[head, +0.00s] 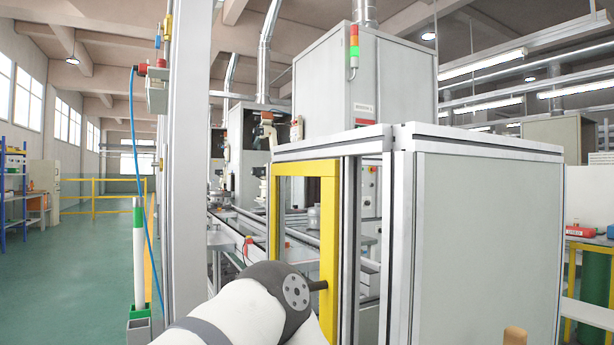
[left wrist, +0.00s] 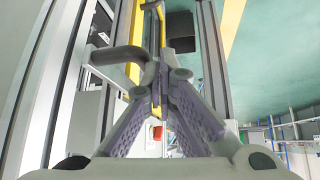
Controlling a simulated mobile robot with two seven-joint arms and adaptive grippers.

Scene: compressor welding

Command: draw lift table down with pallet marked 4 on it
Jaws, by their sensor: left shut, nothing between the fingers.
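Neither the lift table nor a pallet marked 4 can be made out in either view. My left gripper (left wrist: 161,72) shows in the left wrist view with its two fingertips together and nothing between them. A dark bent bar (left wrist: 117,56), like a handle, lies just left of the fingertips; I cannot tell whether they touch. In the head view my left arm reaches toward a yellow frame (head: 330,240), and its gripper is hidden there. A short dark rod (head: 318,286) shows between my arm joint and that frame. My right gripper is in neither view.
A grey-panelled enclosure (head: 485,250) stands close on the right. An aluminium post (head: 187,160) rises left of my arm. A conveyor line (head: 240,225) runs behind the yellow frame. Open green floor (head: 75,270) lies on the left, with a yellow railing (head: 105,197) beyond.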

